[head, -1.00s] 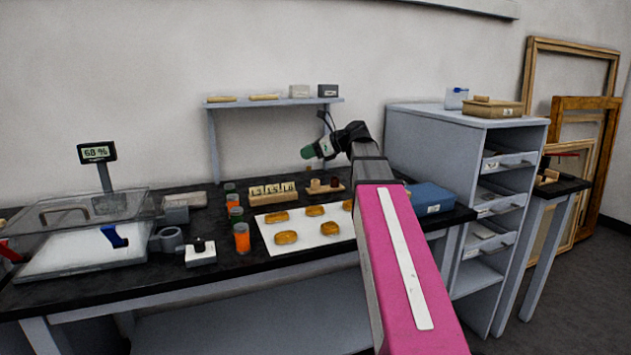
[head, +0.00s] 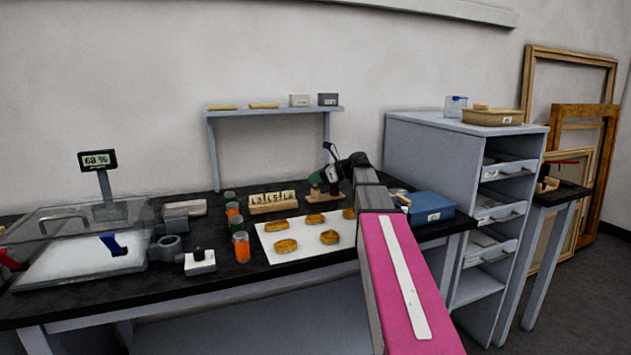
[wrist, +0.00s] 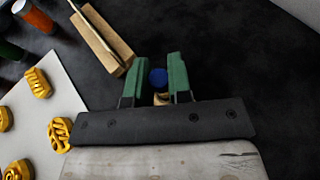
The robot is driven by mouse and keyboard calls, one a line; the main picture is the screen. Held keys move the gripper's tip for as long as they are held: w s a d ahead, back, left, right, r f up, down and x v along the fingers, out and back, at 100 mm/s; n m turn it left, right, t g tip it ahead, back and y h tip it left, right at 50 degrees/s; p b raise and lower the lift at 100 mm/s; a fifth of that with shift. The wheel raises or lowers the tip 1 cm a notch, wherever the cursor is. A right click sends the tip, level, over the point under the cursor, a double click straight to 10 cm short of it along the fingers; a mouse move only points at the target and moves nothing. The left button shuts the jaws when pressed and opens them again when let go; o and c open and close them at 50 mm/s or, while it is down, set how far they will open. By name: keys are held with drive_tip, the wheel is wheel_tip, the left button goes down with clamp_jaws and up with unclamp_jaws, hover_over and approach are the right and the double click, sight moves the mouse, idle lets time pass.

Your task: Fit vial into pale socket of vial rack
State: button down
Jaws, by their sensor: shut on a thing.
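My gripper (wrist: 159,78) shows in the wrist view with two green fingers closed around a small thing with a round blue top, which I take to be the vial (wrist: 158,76). Most of the vial's body is hidden between the fingers. A small piece of pale wood, seemingly the vial rack (wrist: 161,98), shows just below the vial between the fingers. In the head view my gripper (head: 322,174) is low over the wooden rack (head: 316,193) at the back of the bench. My arm and fingers cover most of the rack, and I cannot see the pale socket or whether the vial touches it.
A numbered wooden block (head: 273,203) stands left of the rack, also in the wrist view (wrist: 100,35). A white sheet with several golden ornaments (head: 286,246) lies in front. Orange jars (head: 241,247) stand left, a blue box (head: 432,207) right.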

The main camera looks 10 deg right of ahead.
drive_tip(key=shift+f, duration=0.3)
drive_tip(key=shift+f, duration=0.15)
drive_tip(key=c, duration=1.1)
unclamp_jaws()
drive_tip(key=shift+o, duration=0.2)
drive_tip(key=shift+s+d+r, duration=0.1)
drive_tip(key=shift+d+r, duration=0.05)
drive_tip(key=shift+r, duration=0.1)
drive_tip(key=v, duration=1.1)
drive_tip(key=shift+d+r, duration=0.2)
drive_tip(key=shift+r, duration=0.05)
drive_tip(key=shift+s, duration=0.1)
